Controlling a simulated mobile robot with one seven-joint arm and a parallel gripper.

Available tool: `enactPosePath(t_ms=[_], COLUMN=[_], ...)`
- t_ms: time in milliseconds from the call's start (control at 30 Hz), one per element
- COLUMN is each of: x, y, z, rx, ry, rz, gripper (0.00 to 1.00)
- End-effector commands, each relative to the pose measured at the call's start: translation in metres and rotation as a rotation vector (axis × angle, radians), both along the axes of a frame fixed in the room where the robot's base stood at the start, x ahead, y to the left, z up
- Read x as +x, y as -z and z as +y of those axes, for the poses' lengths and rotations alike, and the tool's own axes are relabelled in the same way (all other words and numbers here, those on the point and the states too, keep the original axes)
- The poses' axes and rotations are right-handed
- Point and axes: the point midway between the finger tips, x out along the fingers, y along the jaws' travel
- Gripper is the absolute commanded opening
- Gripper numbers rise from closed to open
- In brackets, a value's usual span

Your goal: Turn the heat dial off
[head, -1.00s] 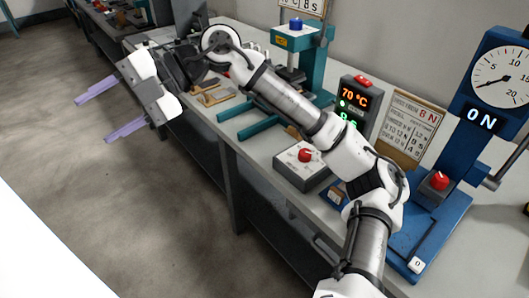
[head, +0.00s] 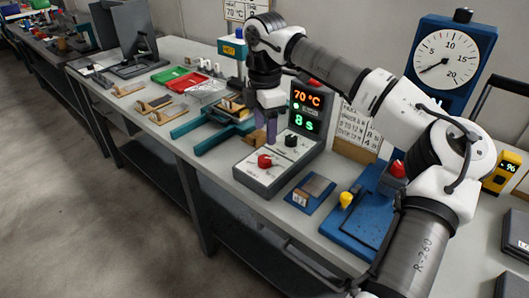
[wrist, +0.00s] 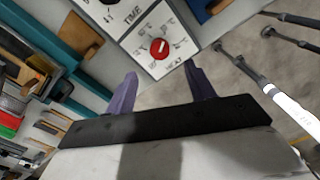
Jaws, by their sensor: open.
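The heat dial is a round red knob (head: 264,161) on the front of a grey control box (head: 257,182). In the wrist view the red knob (wrist: 159,49) has a light pointer line and printed marks around it; its lettering is blurred. A black dial (head: 291,140) sits behind it, by the word TIME in the wrist view. My gripper (head: 270,128) points down above the box, near the black dial in the head view. In the wrist view my gripper (wrist: 162,78) has its purple fingers apart, with the red knob beyond and between them, not gripped.
A display (head: 306,108) behind the box reads 70 °C and 8 s. A teal press (head: 212,131) stands to the left. A blue gauge stand (head: 450,62) is to the right. A small blue tray (head: 309,193) lies beside the box. The bench's front edge is close.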

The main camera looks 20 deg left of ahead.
Motion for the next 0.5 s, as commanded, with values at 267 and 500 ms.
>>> enactPosePath(t_ms=[267,500], x=[-0.001,-0.001], y=[0.056,0.080], z=[0.000,0.001], rx=[0.002,0.002], ry=[-0.003,-0.002], rz=[0.003,0.001], gripper=[0.54,0.54])
